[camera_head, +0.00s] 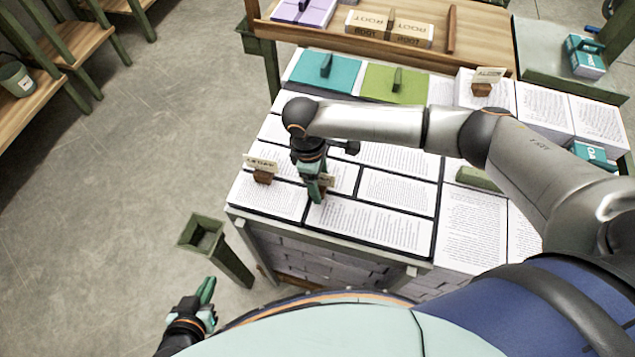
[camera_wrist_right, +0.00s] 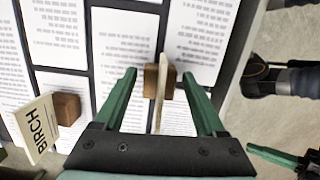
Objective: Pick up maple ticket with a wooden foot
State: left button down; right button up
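A ticket with a wooden foot (camera_wrist_right: 151,82) stands between the open fingers of my right gripper (camera_wrist_right: 162,92), with a gap on each side. Its card is edge-on, so its label is hidden. In the head view my right gripper (camera_head: 315,195) is low over the pages and partly covers a ticket (camera_head: 327,182). A ticket marked BIRCH (camera_wrist_right: 38,128) on a wooden foot stands to the left in the wrist view. My left gripper (camera_head: 207,300) hangs beside the table.
Stacks of printed pages (camera_head: 395,192) cover the table. Teal (camera_head: 325,72) and green (camera_head: 395,84) boards with handles lie behind them, and a green block (camera_head: 478,179) lies to the right. A green post-like bin (camera_head: 202,236) stands on the floor at left. My right arm spans the table.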

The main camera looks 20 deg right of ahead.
grip_shut()
dwell(0.3)
